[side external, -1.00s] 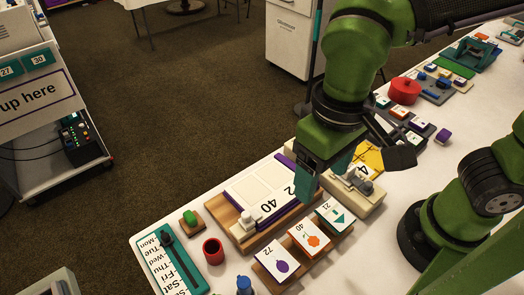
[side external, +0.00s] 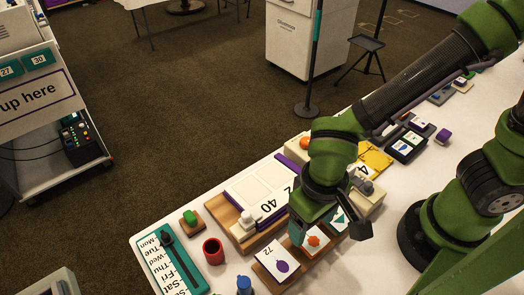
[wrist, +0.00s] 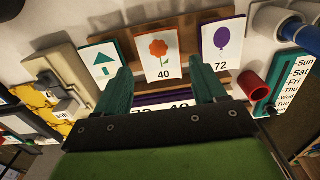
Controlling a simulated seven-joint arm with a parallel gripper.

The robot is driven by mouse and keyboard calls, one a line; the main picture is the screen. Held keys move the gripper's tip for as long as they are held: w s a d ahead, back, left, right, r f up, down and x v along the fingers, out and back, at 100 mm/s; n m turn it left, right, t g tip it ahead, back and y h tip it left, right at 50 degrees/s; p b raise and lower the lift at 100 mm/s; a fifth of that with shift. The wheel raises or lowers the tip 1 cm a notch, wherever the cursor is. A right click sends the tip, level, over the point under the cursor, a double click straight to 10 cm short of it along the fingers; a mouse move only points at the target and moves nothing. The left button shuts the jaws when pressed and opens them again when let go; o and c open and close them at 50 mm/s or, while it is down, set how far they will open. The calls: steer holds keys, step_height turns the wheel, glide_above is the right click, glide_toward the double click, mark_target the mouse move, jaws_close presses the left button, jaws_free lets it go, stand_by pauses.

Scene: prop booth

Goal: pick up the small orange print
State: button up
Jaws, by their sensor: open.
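The small orange print (side external: 314,241) is a white card with an orange flower and the number 40, propped on a brown wooden stand; my gripper partly covers it in the side view. In the wrist view the print (wrist: 160,57) stands whole, just ahead of and between the two teal fingertips. My gripper (wrist: 163,82) is open, with nothing between its fingers. In the side view my gripper (side external: 298,232) is at the print's left edge; I cannot tell whether it touches.
A purple balloon print (wrist: 222,40) marked 72 and a teal arrow print (wrist: 103,62) flank it closely. A board (side external: 238,203) with purple edging lies behind. A red cup (side external: 213,251) and a teal weekday strip (side external: 165,262) are to the left.

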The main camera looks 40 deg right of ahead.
mark_target(309, 236)
steer(key=shift+f, duration=1.4)
steer(key=shift+f, duration=0.25)
steer(key=shift+c, duration=0.3)
steer(key=c, duration=0.7)
